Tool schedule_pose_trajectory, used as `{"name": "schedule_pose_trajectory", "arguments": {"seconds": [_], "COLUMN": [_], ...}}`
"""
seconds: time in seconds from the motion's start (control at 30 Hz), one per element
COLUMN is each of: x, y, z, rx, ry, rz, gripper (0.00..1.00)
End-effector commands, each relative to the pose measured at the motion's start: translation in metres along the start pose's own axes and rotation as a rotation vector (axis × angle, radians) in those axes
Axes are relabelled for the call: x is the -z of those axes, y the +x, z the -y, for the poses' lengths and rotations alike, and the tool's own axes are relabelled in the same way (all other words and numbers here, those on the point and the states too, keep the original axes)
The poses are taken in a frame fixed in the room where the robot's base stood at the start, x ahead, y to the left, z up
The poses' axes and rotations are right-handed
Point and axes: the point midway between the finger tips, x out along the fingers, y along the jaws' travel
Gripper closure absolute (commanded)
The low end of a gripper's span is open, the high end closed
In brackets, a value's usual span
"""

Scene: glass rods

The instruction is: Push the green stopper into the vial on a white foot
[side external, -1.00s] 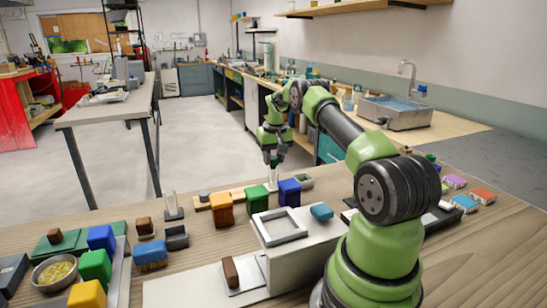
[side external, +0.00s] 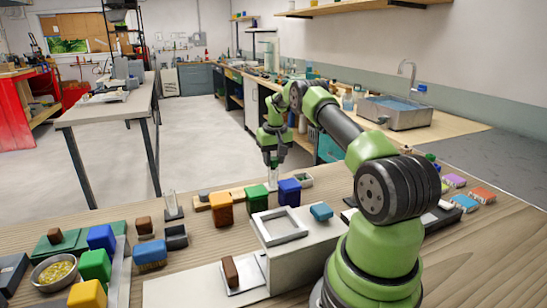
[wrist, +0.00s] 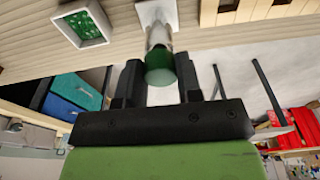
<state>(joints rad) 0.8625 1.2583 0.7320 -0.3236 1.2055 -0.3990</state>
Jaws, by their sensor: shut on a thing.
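The green stopper (wrist: 160,72) is between the two fingers of my gripper (wrist: 160,82) in the wrist view, and the gripper is shut on it. The clear vial (wrist: 158,38) on a white foot (wrist: 157,12) stands directly beyond the stopper, in line with it. The stopper is at the vial's mouth; how deep it sits is hard to tell.
Another clear vial on a dark foot (side external: 173,211) stands to the left. Orange (side external: 222,210), green (side external: 257,197) and blue (side external: 289,191) blocks stand close in front of the working vial. A small tray with green contents (wrist: 84,25) lies beside it.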

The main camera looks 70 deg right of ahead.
Motion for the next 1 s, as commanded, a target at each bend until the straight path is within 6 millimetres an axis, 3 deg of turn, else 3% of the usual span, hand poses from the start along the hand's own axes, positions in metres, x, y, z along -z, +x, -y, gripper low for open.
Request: {"name": "schedule_pose_trajectory", "arguments": {"seconds": [0.37,0.4,0.43,0.73,1.0], "x": [-0.001,-0.001,-0.001,-0.001,0.000], "y": [0.008,0.008,0.008,0.006,-0.015], "z": [0.000,0.000,0.000,0.000,0.000], "rx": [0.000,0.000,0.000,0.000,0.000], "ry": [-0.001,-0.001,0.000,0.000,0.001], "rz": [-0.001,-0.001,-0.001,-0.001,-0.002], "gripper": [0.89,0.63,0.57,0.57,0.57]}}
